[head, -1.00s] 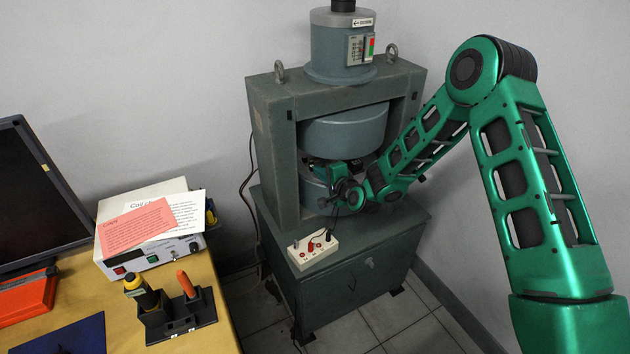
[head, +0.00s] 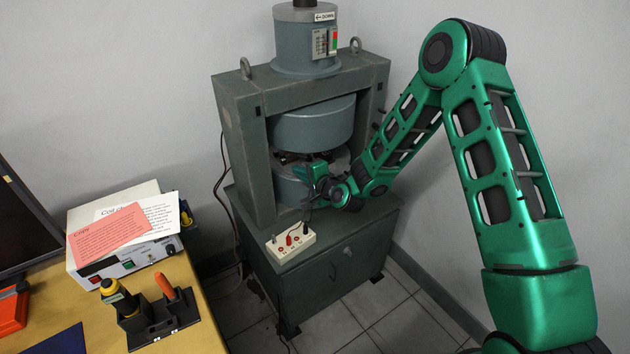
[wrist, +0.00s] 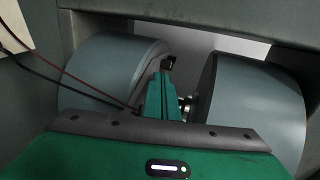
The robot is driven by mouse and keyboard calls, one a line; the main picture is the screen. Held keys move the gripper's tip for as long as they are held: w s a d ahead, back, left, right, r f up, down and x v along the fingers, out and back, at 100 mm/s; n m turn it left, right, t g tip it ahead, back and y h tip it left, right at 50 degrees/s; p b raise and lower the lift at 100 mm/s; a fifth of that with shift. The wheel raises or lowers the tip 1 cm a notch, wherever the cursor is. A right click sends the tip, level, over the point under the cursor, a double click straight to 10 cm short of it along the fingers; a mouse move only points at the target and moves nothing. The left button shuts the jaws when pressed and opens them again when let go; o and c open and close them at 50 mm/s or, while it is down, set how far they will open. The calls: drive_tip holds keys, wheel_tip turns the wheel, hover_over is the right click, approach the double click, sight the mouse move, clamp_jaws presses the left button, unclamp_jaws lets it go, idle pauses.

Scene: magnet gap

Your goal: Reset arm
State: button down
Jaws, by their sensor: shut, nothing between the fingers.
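My green arm reaches from the right side of the head view to the grey magnet (head: 312,128). My gripper (head: 290,160) is at the gap between the magnet's upper and lower round pole pieces. In the wrist view my gripper (wrist: 167,70) has its fingers together and points into the gap, with a pole piece (wrist: 108,72) on the left and another pole piece (wrist: 250,105) on the right. Nothing shows held between the fingers. A small metal part (wrist: 186,104) sits beside the fingers at the right pole piece; I cannot tell whether they touch.
A white terminal box (head: 291,242) with leads sits on the magnet's base cabinet. Thin cables (wrist: 60,70) cross the left of the wrist view. A wooden table (head: 215,338) at left bears a power supply (head: 133,258), papers and a tool stand (head: 160,322).

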drive_tip(key=s+d+r+n+g+h, duration=0.2)
drive_tip(key=s+d+r+n, duration=0.15)
drive_tip(key=s+d, duration=0.4)
drive_tip(key=s+d+r+n+g+h, duration=0.2)
drive_tip(key=s+d+r, duration=0.25)
drive_tip(key=d, duration=0.65)
drive_tip(key=s+d+r+n+g+h, duration=0.1)
drive_tip(key=s+d+r+n+g, duration=0.15)
drive_tip(key=s+d, duration=0.55)
drive_tip(key=s+d+r+m+g+h, duration=0.1)
drive_tip(key=s+d+r+g+h, duration=0.35)
drive_tip(key=s+d, duration=0.95)
drive_tip(key=s+r+m+g+y, duration=0.1)
drive_tip(key=s+r, duration=0.4)
drive_tip(key=s, duration=1)
drive_tip(key=shift+s+d+y, duration=0.3)
drive_tip(key=shift+y, duration=0.45)
